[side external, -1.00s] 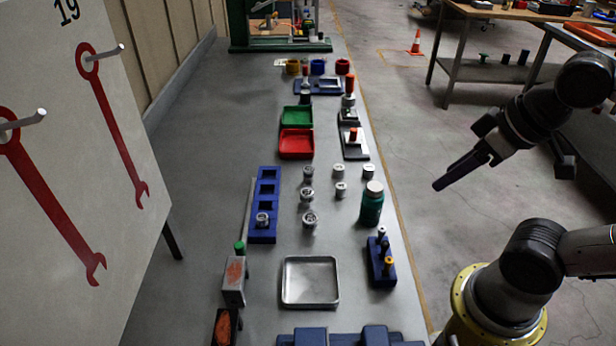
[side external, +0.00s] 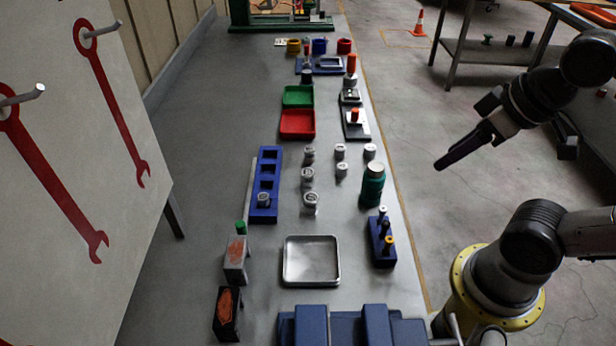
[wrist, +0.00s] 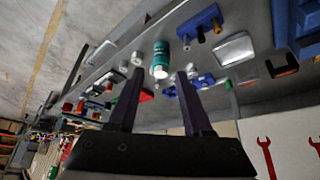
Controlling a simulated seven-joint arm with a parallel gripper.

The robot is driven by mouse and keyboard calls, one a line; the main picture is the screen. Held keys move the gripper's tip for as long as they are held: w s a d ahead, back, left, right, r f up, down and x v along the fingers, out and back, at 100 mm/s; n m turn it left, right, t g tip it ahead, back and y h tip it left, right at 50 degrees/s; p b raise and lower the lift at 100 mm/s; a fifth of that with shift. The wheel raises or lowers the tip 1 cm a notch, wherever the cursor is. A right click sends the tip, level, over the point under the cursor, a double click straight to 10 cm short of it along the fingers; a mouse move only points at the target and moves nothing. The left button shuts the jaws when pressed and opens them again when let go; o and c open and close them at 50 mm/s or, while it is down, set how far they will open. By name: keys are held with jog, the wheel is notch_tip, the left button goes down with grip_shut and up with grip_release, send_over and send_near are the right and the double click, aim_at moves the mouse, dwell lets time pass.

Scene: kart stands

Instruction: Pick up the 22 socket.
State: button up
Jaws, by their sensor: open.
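Several silver sockets stand on the grey bench in the side external view, in a column of three (side external: 308,178) and a small group (side external: 342,170) to its right. Another socket (side external: 263,199) sits in the nearest pocket of a blue rack (side external: 268,167). Their size marks are too small to read, so I cannot tell which is the 22 socket. My gripper (side external: 438,165) is off the bench's right side, above the floor, apart from all sockets. In the wrist view my gripper (wrist: 159,76) has its fingers spread and empty, with small sockets (wrist: 137,58) far beyond them.
A green bottle (side external: 373,186) stands right of the sockets, near the bench edge. A blue holder (side external: 382,240) with upright pieces and a silver tray (side external: 312,260) are nearer. Red (side external: 298,123) and green (side external: 298,97) trays lie farther back. A wrench board (side external: 75,130) stands at left.

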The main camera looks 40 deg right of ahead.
dwell(0.4)
jog(key=o, duration=0.4)
jog(key=shift+c, duration=0.2)
